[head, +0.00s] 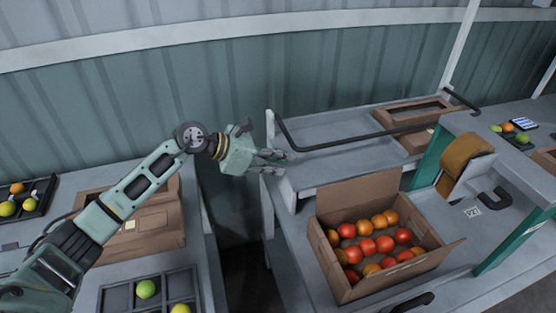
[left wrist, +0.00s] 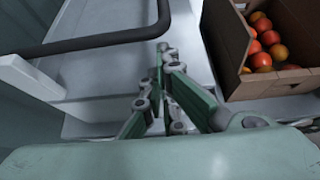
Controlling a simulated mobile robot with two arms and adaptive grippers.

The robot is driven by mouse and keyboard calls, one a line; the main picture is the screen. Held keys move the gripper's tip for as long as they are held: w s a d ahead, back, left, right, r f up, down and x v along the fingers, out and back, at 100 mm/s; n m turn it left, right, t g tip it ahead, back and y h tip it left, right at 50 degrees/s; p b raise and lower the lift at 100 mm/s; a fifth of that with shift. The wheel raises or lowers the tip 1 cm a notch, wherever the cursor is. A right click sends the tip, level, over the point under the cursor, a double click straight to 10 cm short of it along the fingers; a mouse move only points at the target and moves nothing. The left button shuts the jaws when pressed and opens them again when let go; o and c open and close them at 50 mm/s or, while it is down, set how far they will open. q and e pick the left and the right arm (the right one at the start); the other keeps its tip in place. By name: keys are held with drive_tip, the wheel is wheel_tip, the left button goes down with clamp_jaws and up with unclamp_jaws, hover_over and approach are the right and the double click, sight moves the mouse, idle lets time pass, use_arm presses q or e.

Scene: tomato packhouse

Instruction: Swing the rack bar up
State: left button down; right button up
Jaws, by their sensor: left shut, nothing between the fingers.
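The rack bar (head: 370,137) is a dark bent rod that spans the front of a grey rack shelf (head: 335,172). In the head view its left end bends up to a pale post and its right end bends back near the far post. In the left wrist view the bar (left wrist: 100,42) crosses the upper left and bends upward at its right. My left gripper (head: 281,156) is shut and empty, at the left end of the shelf, close below the bar. In the left wrist view its fingertips (left wrist: 165,48) lie near the bar's bend; I cannot tell whether they touch. My right gripper is not in view.
An open cardboard box of tomatoes (head: 335,279) stands right of the gripper, also in the left wrist view (left wrist: 222,60). A flat carton (head: 385,116) lies on the shelf behind the bar. A dark gap separates the left bench from the rack.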

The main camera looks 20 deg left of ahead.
use_arm(q)
drive_tip(key=w+a+r+n+g+h, duration=0.2)
drive_tip(key=w+r+n, duration=0.1)
drive_tip(key=r, duration=0.6)
drive_tip(key=w+a+r+n+g+h+b, duration=0.1)
drive_tip(key=w+a+r+n+g+h, duration=0.1)
drive_tip(key=r, duration=0.7)
drive_tip(key=shift+w+a+n+g+h, duration=0.4)
drive_tip(key=shift+w+a+n+h, duration=0.1)
drive_tip(key=shift+w+n, duration=0.7)
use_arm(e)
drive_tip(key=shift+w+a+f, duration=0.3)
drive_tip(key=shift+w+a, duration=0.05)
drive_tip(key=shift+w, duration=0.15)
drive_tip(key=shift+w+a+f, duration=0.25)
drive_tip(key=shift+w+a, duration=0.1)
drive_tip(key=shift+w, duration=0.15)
use_arm(q)
drive_tip(key=shift+r, duration=0.15)
